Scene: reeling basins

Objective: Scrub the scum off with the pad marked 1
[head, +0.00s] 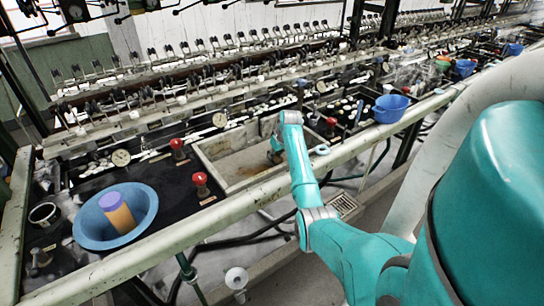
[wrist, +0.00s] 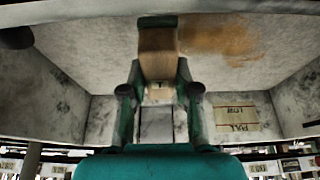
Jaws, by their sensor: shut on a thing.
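My gripper (wrist: 158,95) is shut on a tan pad (wrist: 158,60) with a dark green far end. A small mark shows on the pad near the fingers, too small to read. In the wrist view an orange-brown scum patch (wrist: 228,40) lies on the pale basin surface, just right of the pad's far end. I cannot tell whether the pad touches the surface. In the head view my gripper (head: 275,154) reaches down into the rectangular stone basin (head: 210,159) at its right side; the pad is hidden there.
A blue bowl (head: 88,228) with an orange, purple-topped cylinder (head: 117,213) stands at left. Red knobs (head: 200,179) rise beside the basin. A pale rail (head: 235,208) runs along the front. Another blue basin (head: 390,108) stands at right. The basin wall bears a label (wrist: 236,115).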

